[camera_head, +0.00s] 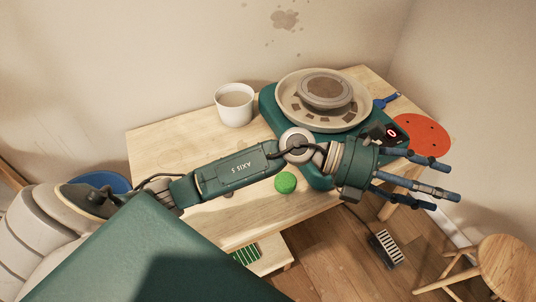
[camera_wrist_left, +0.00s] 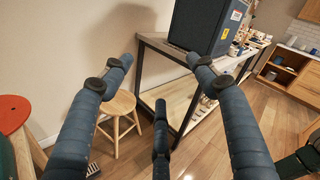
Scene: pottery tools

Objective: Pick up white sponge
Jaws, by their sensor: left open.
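I cannot make out a white sponge in either view. A small green round piece (camera_head: 285,182), perhaps a sponge, lies on the wooden table (camera_head: 165,145) just below my left forearm. My left arm reaches across the table from the left and hides part of its top. My left gripper (camera_head: 440,188) is open and empty, past the table's right side, its fingers pointing right. In the left wrist view its three fingers (camera_wrist_left: 160,78) are spread with nothing between them. My right gripper is not in view.
A pottery wheel (camera_head: 325,90) stands at the table's back right, with a white bucket (camera_head: 235,104) left of it. A red disc (camera_head: 424,134) and a blue-handled tool (camera_head: 386,100) lie nearby. A wooden stool (camera_head: 505,265) and pedal (camera_head: 386,248) stand on the floor.

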